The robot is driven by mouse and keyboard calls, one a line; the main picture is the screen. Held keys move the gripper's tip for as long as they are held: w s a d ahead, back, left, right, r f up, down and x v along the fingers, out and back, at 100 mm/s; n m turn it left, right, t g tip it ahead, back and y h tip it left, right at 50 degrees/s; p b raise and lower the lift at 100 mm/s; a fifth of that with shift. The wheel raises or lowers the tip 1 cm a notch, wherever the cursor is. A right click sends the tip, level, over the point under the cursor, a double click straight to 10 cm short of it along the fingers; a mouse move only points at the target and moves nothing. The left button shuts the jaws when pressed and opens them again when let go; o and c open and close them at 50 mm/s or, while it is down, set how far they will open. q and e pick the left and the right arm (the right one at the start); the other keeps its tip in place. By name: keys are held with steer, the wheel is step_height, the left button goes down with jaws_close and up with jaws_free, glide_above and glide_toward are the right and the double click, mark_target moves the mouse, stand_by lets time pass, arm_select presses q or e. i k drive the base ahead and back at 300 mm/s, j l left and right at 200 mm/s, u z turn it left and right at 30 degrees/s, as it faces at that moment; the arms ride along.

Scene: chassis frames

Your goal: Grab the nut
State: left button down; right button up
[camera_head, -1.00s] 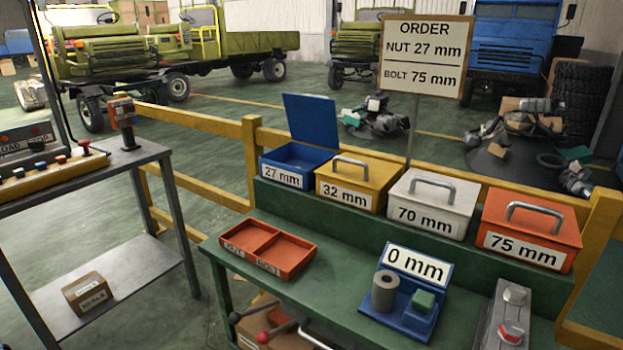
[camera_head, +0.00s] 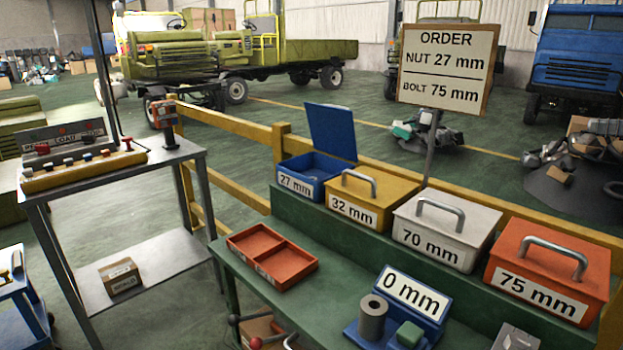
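The order sign (camera_head: 446,65) reads nut 27 mm and bolt 75 mm. The blue box (camera_head: 309,188) labelled 27 mm stands at the left end of the raised shelf with its lid open and tilted up behind it. I cannot make out a nut inside it. A red two-compartment tray (camera_head: 272,256) lies on the green bench and looks empty. Neither of my grippers shows in the head view.
The yellow 32 mm box (camera_head: 372,199), the white 70 mm box (camera_head: 443,230) and the orange 75 mm box (camera_head: 547,269) are closed, right of the blue box. A grey table (camera_head: 150,263) with a control panel stands left. A yellow rail (camera_head: 240,132) runs behind the bench.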

mark_target(293, 174)
steer(key=k, duration=0.15)
steer(key=k+j, duration=0.2)
steer(key=j, duration=0.15)
steer(key=i+j, duration=0.2)
steer(key=j, duration=0.2)
steer(key=i+j, duration=0.25)
steer(key=j, duration=0.2)
steer(key=i+j, duration=0.2)
steer(key=j, duration=0.2)
steer(key=i+j+z, duration=0.1)
steer(key=j, duration=0.3)
steer(key=i+j, duration=0.3)
steer(key=j, duration=0.15)
steer(key=i+j, duration=0.2)
steer(key=j, duration=0.25)
steer(key=i+j, duration=0.2)
steer(key=j, duration=0.2)
steer(key=i+j, duration=0.2)
steer(key=j, duration=0.25)
steer(key=z, duration=0.05)
